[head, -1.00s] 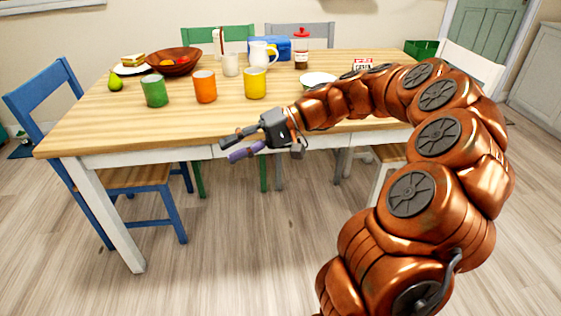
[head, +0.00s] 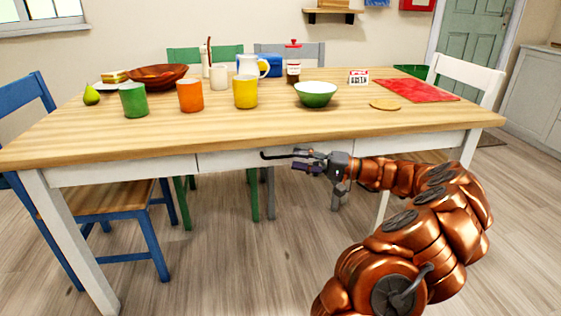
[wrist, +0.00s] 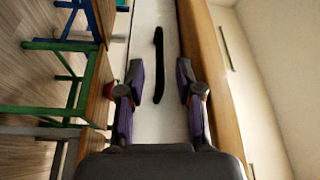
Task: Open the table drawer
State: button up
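The wooden table (head: 150,140) has a white apron with a drawer front (head: 228,160), which looks closed and flush. A black bar handle (head: 276,155) is on the drawer front. My gripper (head: 298,160) is just right of the handle in the head view, in front of the apron below the tabletop edge. In the wrist view the handle (wrist: 159,65) runs up the middle of the white drawer front (wrist: 146,25). It lies between the two spread fingers, with a gap on each side. The gripper is open and holds nothing.
On the tabletop are a green bowl (head: 315,94), a yellow mug (head: 245,92), an orange mug (head: 190,96) and a green mug (head: 134,100). A red placemat (head: 415,90) lies at right. A blue chair (head: 130,205) stands at left. The floor in front is clear.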

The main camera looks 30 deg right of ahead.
aim_at(281, 157)
jog(key=shift+b+x, duration=0.75)
jog(key=shift+x, duration=2.1)
grip_shut()
